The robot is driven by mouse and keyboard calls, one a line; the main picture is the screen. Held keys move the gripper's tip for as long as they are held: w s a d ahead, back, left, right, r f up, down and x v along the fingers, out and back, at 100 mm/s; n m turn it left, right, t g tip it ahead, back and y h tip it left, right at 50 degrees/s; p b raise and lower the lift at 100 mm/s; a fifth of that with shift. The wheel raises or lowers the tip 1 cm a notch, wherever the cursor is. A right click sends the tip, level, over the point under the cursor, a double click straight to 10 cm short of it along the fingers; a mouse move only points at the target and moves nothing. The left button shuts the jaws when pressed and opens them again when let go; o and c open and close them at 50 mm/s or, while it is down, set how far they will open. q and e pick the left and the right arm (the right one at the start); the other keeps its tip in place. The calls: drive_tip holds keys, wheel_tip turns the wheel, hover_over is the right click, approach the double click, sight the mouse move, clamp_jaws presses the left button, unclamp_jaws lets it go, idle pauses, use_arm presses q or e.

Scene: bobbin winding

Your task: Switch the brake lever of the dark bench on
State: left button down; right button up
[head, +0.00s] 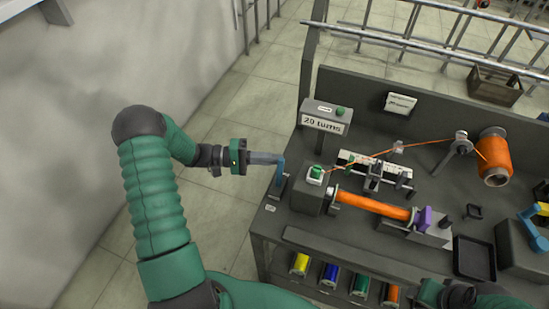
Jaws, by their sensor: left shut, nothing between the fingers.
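The dark bench (295,228) fills the right half of the head view. A blue upright lever (279,178) stands on a small grey mount at the bench's left edge; I take it to be the brake lever. My left gripper (272,158) reaches in from the left, shut and empty, with its grey-blue fingers at the lever's top. I cannot tell whether they touch it. The fingers partly hide the lever's upper end. Part of my right arm (450,294) shows at the bottom right; its fingers cannot be made out.
A "20 turns" sign box (326,124) stands behind the lever. A block with a green button (316,175), an orange-wound bobbin (372,205) and an orange wire spool (494,157) occupy the bench. A black tray (475,258) lies at the right. Several coloured spools sit below. Floor left is clear.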

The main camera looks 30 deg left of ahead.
use_arm(q)
drive_tip(key=s+m, duration=0.1)
drive_tip(key=s+m+h+b, duration=0.1)
drive_tip(key=s+m, duration=0.1)
drive_tip(key=s+d+m+b, duration=0.1)
drive_tip(key=shift+s+r+m+t, duration=0.1)
drive_tip(key=shift+s+m+t, duration=0.15)
drive_tip(key=shift+m+t, duration=0.15)
use_arm(e)
drive_tip(key=shift+s+x, duration=0.25)
drive_tip(key=shift+x, duration=0.8)
drive_tip(key=shift+a+f, duration=0.1)
drive_tip(key=shift+f, duration=0.05)
use_arm(q)
drive_tip(key=s+a, duration=0.1)
drive_tip(key=a, duration=0.8)
drive_tip(key=shift+s+a, duration=0.2)
use_arm(e)
drive_tip(key=shift+w+a+f, duration=0.15)
drive_tip(key=shift+w+a, duration=0.25)
drive_tip(key=shift+w, duration=0.2)
